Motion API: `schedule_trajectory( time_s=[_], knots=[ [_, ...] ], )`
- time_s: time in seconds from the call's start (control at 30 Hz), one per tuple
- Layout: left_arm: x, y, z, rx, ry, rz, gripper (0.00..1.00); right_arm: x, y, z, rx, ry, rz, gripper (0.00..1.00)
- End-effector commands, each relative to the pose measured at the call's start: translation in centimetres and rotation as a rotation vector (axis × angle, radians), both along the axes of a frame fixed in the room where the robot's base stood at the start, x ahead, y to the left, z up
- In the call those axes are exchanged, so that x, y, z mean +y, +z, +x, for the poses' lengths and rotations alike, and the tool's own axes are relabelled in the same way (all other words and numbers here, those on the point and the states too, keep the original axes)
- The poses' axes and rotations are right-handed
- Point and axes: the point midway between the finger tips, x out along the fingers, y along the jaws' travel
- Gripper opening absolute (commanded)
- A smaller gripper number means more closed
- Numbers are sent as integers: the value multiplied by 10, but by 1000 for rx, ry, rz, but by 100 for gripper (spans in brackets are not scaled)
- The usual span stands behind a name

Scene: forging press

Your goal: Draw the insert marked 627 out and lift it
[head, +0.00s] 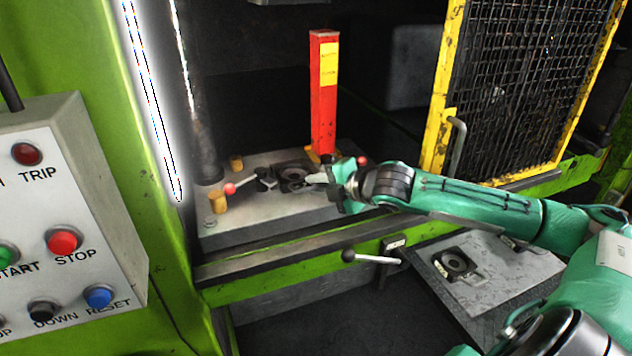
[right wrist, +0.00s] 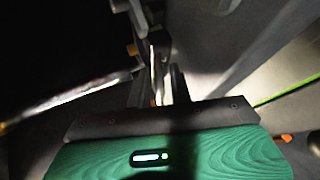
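A dark square insert with a round recess (head: 293,173) sits on the grey die block (head: 262,212) inside the press. A similar dark insert (head: 455,262) lies on the grey plate at the lower right. I cannot read the number 627 on either. My right gripper (head: 318,180) reaches in from the right, with its fingertips at the right edge of the insert on the block. In the right wrist view its fingers (right wrist: 155,72) are narrow and dim; whether they are apart or grip anything is unclear. My left gripper is not in view.
A red post (head: 323,95) stands behind the insert. Red-knobbed levers (head: 240,186) and yellow pegs (head: 217,201) flank it. A black-knobbed handle (head: 370,257) is at the front rail. A yellow mesh guard (head: 525,80) stands right, a control box (head: 70,215) left.

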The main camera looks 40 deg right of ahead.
Motion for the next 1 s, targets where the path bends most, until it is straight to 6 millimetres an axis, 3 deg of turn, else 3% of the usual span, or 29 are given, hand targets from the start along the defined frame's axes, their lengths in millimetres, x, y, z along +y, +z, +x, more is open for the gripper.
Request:
schedule_trajectory(
  time_s=[0.47, 0.6, 1.0],
  knots=[
    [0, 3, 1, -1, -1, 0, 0, 3, -2, 5, 1, 4, -1, 21],
    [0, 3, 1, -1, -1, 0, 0, 3, -2, 5, 1, 4, -1, 0],
    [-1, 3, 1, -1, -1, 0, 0, 3, -2, 4, 0, 4, -2, 0]
  ],
)
